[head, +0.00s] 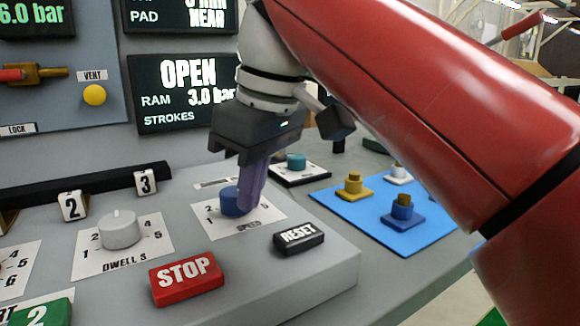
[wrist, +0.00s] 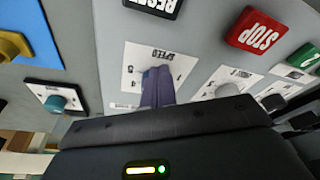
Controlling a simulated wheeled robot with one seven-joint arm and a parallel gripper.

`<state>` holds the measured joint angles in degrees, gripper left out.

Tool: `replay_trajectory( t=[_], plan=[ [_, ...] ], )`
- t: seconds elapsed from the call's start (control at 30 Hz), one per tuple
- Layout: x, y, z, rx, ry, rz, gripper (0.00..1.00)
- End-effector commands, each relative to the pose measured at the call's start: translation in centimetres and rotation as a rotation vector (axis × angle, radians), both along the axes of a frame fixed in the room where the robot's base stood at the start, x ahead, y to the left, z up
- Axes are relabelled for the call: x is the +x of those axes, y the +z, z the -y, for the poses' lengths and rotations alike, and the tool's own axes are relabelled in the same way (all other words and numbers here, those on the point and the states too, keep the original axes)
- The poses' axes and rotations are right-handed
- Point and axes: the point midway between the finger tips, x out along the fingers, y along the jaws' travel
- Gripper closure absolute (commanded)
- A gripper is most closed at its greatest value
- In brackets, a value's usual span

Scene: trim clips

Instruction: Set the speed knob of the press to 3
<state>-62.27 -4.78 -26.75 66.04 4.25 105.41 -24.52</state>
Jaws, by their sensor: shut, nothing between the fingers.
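The blue speed knob (head: 229,202) sits on a white dial plate (head: 262,213) marked SPEED, on the sloped grey panel. My gripper (head: 246,208) points down at the knob, its purple fingers shut together and overlapping the knob's right side in the head view. I cannot tell whether the fingertips touch the knob. In the wrist view the shut fingers (wrist: 157,86) stand over the SPEED plate (wrist: 138,72) and hide the knob. The knob's pointer is hidden, so its setting cannot be read; a 2 and a 1 show at the plate's left.
A grey DWELL knob (head: 120,230) is to the left. A red STOP button (head: 186,279) and a black RESET button (head: 299,237) are in front. A teal knob (head: 296,161) on its own plate is behind. A blue mat (head: 360,212) with brass-topped parts lies right.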

Motion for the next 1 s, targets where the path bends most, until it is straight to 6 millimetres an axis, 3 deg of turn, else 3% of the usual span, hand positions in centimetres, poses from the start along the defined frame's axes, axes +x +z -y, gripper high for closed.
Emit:
replay_trajectory(
  t=[1.0],
  plan=[
    [1.3,0.2,1.0,0.001,-0.001,0.002,1.0]
  ],
)
